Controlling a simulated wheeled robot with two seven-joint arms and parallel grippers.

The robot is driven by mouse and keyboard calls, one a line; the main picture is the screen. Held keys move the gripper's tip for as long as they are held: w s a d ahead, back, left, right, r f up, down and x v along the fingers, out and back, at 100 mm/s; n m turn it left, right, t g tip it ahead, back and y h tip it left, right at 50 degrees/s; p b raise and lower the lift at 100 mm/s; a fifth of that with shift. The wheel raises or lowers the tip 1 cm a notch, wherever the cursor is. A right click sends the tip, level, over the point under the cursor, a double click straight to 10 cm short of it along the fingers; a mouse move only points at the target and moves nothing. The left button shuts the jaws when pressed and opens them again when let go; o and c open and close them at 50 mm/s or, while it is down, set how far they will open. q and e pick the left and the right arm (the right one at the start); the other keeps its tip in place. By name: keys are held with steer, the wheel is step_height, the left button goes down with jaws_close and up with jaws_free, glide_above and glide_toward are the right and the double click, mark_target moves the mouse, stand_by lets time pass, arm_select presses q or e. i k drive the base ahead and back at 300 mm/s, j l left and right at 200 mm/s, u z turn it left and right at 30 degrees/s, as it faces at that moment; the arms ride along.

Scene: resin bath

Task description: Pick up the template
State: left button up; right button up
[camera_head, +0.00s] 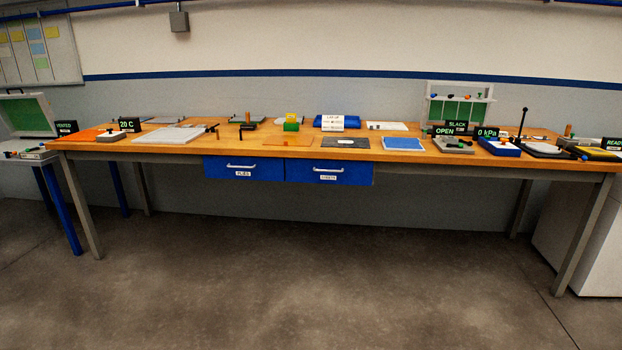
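A long wooden workbench (240,137) stands ahead with many small items on it. I cannot tell for sure which one is the template. A pale flat panel (170,135) lies further left. Neither of my grippers is in view.
Two blue drawers (243,167) (329,172) hang under the bench front. Display boxes, including one reading 20 C (129,125), stand on top. A side table (30,155) is at left, a white cabinet (590,240) at right. The floor (300,280) in front is clear.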

mark_target(289, 138)
steer(key=i+j+u, duration=0.15)
steer(key=i+u, duration=0.2)
steer(key=i, duration=0.85)
steer(key=i+l+u, duration=0.3)
steer(key=i, duration=0.9)
steer(key=i+j, duration=0.05)
steer(key=j, duration=0.05)
